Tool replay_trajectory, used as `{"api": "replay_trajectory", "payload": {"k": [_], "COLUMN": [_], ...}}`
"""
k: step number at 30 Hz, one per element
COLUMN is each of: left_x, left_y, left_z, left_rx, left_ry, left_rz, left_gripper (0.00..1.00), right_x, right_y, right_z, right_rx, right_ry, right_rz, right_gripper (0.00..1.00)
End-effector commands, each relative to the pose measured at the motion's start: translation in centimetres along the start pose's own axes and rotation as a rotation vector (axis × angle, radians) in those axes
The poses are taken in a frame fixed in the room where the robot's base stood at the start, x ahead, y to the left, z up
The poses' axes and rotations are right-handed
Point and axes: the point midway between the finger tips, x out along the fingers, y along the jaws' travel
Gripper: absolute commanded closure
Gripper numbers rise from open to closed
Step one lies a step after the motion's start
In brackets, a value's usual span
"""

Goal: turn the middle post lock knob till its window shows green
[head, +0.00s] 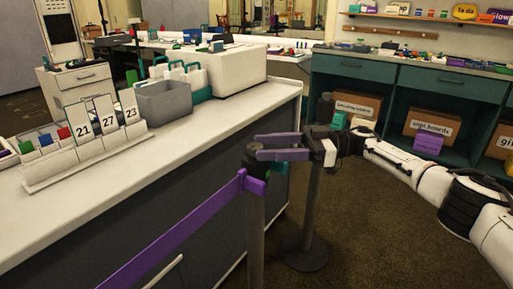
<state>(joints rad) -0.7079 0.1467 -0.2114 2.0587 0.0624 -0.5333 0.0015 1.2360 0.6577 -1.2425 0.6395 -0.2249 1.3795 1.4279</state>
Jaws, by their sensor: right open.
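A dark post (256,235) stands in front of the counter, with a black head and knob (252,158) on top. A purple belt (175,232) runs from its head down to the lower left. My right gripper (256,147) reaches in from the right with its two purplish fingers apart, level with the knob. The fingertips are at the knob, one on the near side and one farther back; I cannot tell whether they touch it. The knob's window and its colour cannot be made out. My left gripper is not in view.
A second post (312,205) with a round base (305,253) stands just behind, under my right gripper. The long white counter (190,135) on the left holds number cards (104,119) and a grey bin (163,102). Teal shelves (405,85) stand at the back right. Carpet is clear at lower right.

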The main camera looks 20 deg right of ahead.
Motion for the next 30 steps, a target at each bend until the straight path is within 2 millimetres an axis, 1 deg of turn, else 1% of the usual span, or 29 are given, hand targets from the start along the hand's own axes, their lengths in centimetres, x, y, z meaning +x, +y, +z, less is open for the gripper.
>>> {"api": "replay_trajectory", "payload": {"k": [1, 6, 9, 12, 17, 30], "left_x": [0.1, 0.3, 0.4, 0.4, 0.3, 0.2], "left_y": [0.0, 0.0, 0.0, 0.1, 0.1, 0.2], "left_z": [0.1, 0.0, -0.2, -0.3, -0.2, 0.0], "left_rx": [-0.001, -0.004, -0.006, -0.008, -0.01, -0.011], "left_ry": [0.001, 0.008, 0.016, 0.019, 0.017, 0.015], "left_rz": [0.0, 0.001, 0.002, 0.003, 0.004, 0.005], "left_gripper": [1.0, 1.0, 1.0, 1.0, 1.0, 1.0], "right_x": [-1.2, -4.4, -5.8, -6.6, -7.0, -6.9], "right_y": [0.1, 0.1, 0.1, 0.1, 0.0, 0.0], "right_z": [0.1, 0.1, 0.1, 0.0, 0.0, 0.0], "right_rx": [0.0, 0.0, 0.0, 0.0, 0.0, 0.001], "right_ry": [0.0, 0.0, 0.001, 0.001, 0.002, 0.001], "right_rz": [0.006, 0.004, 0.003, 0.002, 0.0, 0.0], "right_gripper": [0.5, 0.5, 0.5, 0.5, 0.5, 0.5]}}
